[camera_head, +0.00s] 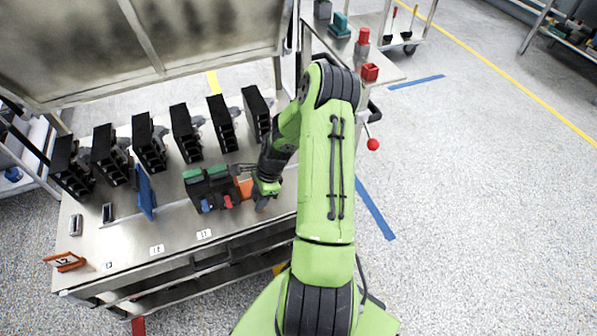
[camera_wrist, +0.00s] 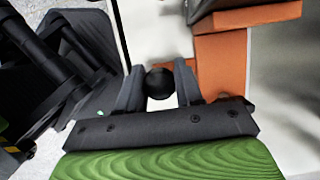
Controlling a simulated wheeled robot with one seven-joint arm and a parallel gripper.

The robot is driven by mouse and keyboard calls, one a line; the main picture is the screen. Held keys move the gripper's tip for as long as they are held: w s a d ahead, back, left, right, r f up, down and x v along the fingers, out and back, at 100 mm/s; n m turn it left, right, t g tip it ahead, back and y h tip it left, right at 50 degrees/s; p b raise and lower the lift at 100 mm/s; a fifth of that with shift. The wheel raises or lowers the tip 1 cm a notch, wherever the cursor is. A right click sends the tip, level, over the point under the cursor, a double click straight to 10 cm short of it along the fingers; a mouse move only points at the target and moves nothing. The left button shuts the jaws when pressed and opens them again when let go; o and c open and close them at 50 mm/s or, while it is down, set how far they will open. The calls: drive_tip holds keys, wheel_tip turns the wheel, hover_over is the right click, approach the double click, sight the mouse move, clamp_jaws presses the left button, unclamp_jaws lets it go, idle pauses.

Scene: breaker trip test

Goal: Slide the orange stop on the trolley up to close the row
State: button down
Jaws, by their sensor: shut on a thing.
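The orange stop (camera_head: 245,187) lies on the trolley top (camera_head: 130,235), at the right end of a short row of dark blocks (camera_head: 212,188) with green, blue and red parts. In the head view it looks close to the row; whether they touch I cannot tell. My gripper (camera_head: 262,192) is low at the stop's right side. In the wrist view my gripper (camera_wrist: 158,88) is shut on a black round knob (camera_wrist: 159,82) between its fingers. The orange stop (camera_wrist: 222,65) shows beside and behind the right finger. My arm partly hides the stop's right side.
Several tall black units (camera_head: 150,142) stand along the back of the trolley. A blue plate (camera_head: 145,192) stands upright to the left, and an orange frame (camera_head: 66,262) lies at the far left corner. A red-ended lever (camera_head: 372,144) sticks out on the right. The front strip is mostly clear.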

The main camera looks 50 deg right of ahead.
drive_tip(key=shift+w+a+p, duration=0.2)
drive_tip(key=shift+w+a, duration=0.95)
drive_tip(key=shift+a, duration=0.75)
drive_tip(key=shift+w+a+p, duration=0.15)
drive_tip(key=shift+w+a, duration=0.95)
drive_tip(key=shift+a, duration=0.75)
drive_tip(key=shift+w+a+p, duration=0.2)
drive_tip(key=shift+w+a, duration=0.95)
drive_tip(key=shift+a, duration=0.75)
drive_tip(key=c, duration=0.7)
unclamp_jaws()
drive_tip(key=shift+o, duration=0.2)
drive_tip(key=p+v, duration=0.5)
drive_tip(key=v, duration=1)
drive_tip(key=shift+s+d+r+p, duration=0.15)
drive_tip(key=shift+r+p, duration=0.2)
